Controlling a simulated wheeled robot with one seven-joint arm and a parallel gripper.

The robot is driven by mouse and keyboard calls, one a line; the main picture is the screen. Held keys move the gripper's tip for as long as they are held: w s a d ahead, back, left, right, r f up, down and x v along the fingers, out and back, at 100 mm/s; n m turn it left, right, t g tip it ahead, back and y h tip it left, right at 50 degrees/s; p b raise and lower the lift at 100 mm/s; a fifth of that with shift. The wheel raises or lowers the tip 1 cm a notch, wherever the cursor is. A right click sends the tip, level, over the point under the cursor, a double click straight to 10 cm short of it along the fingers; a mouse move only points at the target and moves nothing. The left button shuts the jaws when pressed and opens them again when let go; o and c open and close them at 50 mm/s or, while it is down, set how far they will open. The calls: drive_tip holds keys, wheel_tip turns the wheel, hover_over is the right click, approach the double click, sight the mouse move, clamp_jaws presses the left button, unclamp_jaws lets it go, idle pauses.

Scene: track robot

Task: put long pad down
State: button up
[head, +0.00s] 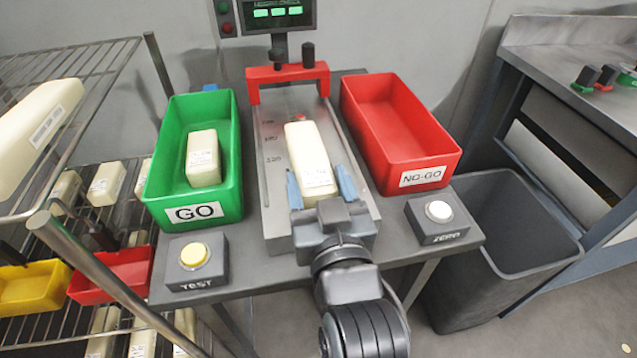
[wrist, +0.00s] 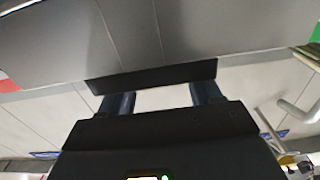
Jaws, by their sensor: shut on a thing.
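My gripper (head: 319,186) is shut on the pad's near end, with one blue finger on each side. I cannot tell whether the pad's underside touches the bed. In the wrist view, the fingers (wrist: 161,98) show behind a dark bar, and the pad cannot be made out.
A green GO bin (head: 227,150) holding one cream pad (head: 203,160) stands left; an empty red NO-GO bin (head: 395,120) stands right. The TEST button (head: 194,256) and ZERO button (head: 438,212) sit in front. A wire rack (head: 95,250) is left, a dark waste bin (head: 500,265) right.

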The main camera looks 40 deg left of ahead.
drive_tip(key=shift+f, duration=0.15)
drive_tip(key=o, duration=1.1)
drive_tip(key=shift+r, duration=0.2)
drive_tip(key=v, duration=1.2)
